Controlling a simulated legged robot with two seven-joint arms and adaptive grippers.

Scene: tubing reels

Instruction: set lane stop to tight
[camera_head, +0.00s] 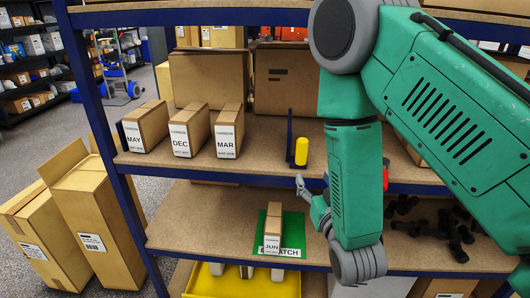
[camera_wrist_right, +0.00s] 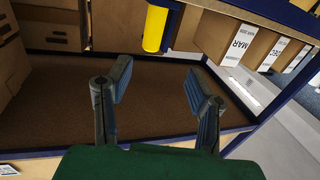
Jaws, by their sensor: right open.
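The lane stop is a dark blue upright plate (camera_head: 290,138) with a yellow handle (camera_head: 302,151), standing on the upper shelf right of the MAR box (camera_head: 228,130). There is a clear gap between that box and the plate. My right gripper (camera_wrist_right: 157,82) is open and empty in the right wrist view, its fingers spread apart. The yellow handle (camera_wrist_right: 155,28) shows there beyond the fingertips, not touched. In the head view my right arm hides most of this gripper; one finger shows below the handle, near the shelf's front edge. My left gripper is not in view.
The DEC box (camera_head: 188,132) and MAY box (camera_head: 147,127) stand left of MAR. Large cartons (camera_head: 209,78) stand behind. On the lower shelf, a JUN box (camera_head: 273,228) stands on a green mat (camera_head: 293,229); black parts (camera_head: 453,232) lie at right. A blue post (camera_head: 113,150) bounds the left.

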